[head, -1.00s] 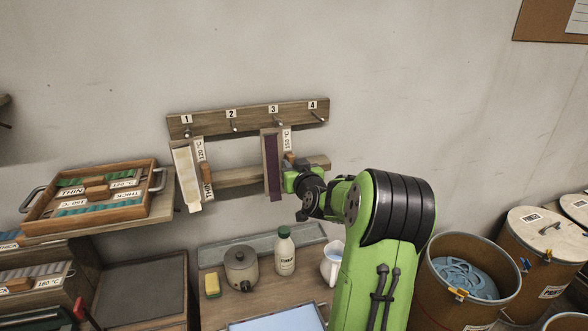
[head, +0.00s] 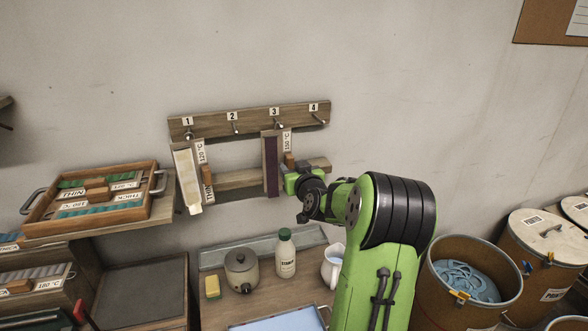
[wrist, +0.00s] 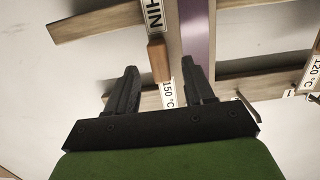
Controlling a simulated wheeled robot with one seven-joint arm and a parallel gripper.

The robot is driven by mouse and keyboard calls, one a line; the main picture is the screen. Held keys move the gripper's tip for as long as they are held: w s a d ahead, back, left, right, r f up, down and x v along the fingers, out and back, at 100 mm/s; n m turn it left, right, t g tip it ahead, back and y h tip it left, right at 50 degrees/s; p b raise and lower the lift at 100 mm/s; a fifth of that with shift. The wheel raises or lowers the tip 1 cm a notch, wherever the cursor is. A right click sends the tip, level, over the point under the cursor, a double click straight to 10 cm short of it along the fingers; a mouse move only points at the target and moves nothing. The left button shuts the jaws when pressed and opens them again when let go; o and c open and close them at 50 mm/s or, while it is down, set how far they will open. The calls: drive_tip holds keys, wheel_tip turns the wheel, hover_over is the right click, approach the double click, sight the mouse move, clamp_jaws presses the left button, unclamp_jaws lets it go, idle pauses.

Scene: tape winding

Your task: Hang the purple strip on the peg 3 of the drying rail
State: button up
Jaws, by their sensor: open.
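The purple strip (head: 271,166) is a dark purple band on a pale wooden-edged backing, hanging upright below peg 3 (head: 277,125) of the wooden drying rail (head: 254,118). Its exact contact with the peg is too small to see. A 150 °C label and a wooden block (wrist: 158,60) are beside the strip. My gripper (head: 291,178) is just right of the strip's lower half. In the wrist view, my gripper (wrist: 162,72) has its fingers spread, with the block near the gap between the tips. The purple strip (wrist: 198,35) shows beyond the right finger.
A cream strip (head: 187,177) hangs at peg 1; pegs 2 and 4 look bare. A lower wooden bar (head: 236,180) runs behind the strips. A bottle (head: 285,255), a pot (head: 241,268) and a jug (head: 332,266) stand below. A tray (head: 95,198) is at the left.

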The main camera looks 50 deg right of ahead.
drive_tip(key=shift+s, duration=0.15)
drive_tip(key=b+v, duration=0.3)
drive_tip(key=v, duration=1.2)
drive_tip(key=shift+s+a, duration=0.2)
drive_tip(key=shift+a, duration=0.1)
drive_tip(key=w+a+f+n+g+y+p, duration=0.1)
drive_tip(key=a+n+g+y, duration=0.15)
drive_tip(key=a, duration=0.85)
drive_tip(key=w+a+f+n+g+y+p, duration=0.1)
drive_tip(key=a+f+n+y, duration=0.2)
drive_tip(key=a, duration=0.7)
drive_tip(key=s+a+g+y+p, duration=0.1)
drive_tip(key=s+a+g, duration=0.1)
drive_tip(key=s+a, duration=0.2)
drive_tip(key=s+a+g+y, duration=0.1)
drive_tip(key=s+a+g, duration=0.2)
drive_tip(key=s, duration=0.8)
drive_tip(key=shift+s+a+r+p, duration=0.15)
drive_tip(key=shift+a+p, duration=0.25)
drive_tip(key=shift+a, duration=0.45)
